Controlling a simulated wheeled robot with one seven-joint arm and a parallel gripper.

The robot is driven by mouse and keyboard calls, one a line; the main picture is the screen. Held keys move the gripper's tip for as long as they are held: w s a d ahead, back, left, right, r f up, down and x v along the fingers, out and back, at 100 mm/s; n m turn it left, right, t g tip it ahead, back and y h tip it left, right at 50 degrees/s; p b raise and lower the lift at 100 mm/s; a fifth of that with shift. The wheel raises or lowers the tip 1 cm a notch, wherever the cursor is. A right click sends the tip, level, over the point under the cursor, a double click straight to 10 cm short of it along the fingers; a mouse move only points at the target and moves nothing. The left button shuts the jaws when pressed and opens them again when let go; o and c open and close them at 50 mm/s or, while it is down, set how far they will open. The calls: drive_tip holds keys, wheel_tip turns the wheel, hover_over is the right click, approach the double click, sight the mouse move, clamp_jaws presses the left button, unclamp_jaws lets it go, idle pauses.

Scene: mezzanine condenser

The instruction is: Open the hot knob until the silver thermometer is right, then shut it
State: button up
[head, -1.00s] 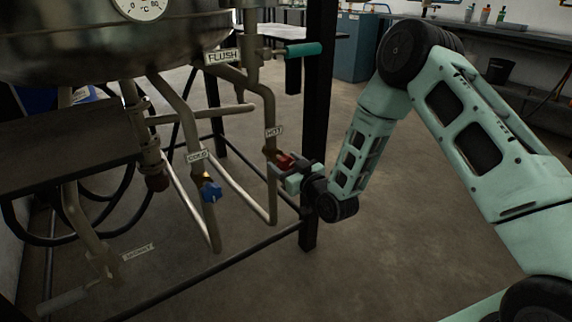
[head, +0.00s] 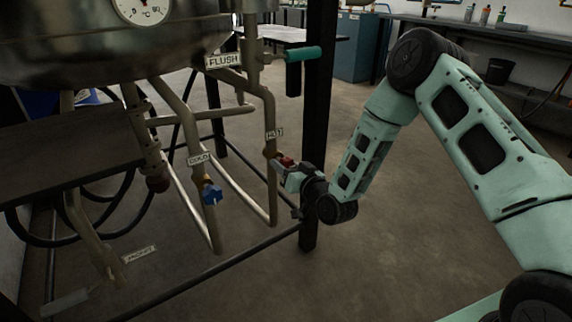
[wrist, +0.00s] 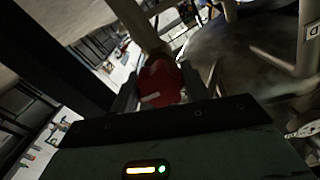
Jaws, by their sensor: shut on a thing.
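The red hot knob (head: 286,161) sits on the pipe below the HOT label (head: 274,133) in the head view. My gripper (head: 284,168) is shut on it. In the wrist view the red knob (wrist: 161,84) lies between the two dark fingers. The silver thermometer is a round white dial (head: 145,8) on the metal vessel (head: 110,45), cut off by the top edge; its reading cannot be made out for sure.
The blue cold knob (head: 211,194) hangs on the pipe to the left, below the COLD label (head: 201,158). A teal-handled flush lever (head: 303,54) is above. A black post (head: 317,110) stands right behind my gripper. Open floor lies to the right.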

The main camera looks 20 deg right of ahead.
drive_tip(key=m+p, duration=0.1)
drive_tip(key=m, duration=0.3)
drive_tip(key=shift+m, duration=0.4)
drive_tip(key=m+p, duration=0.1)
drive_tip(key=m, duration=0.2)
drive_tip(key=shift+s+m, duration=0.1)
drive_tip(key=shift+m, duration=0.2)
drive_tip(key=m+p, duration=0.1)
drive_tip(key=m, duration=0.3)
drive_tip(key=shift+m+p, duration=0.3)
drive_tip(key=shift+m, duration=1.9)
drive_tip(key=o, duration=1)
drive_tip(key=p+v, duration=0.2)
drive_tip(key=v, duration=1.5)
drive_tip(key=shift+s+p, duration=0.2)
drive_tip(key=shift+p, duration=0.2)
drive_tip(key=shift+r, duration=0.1)
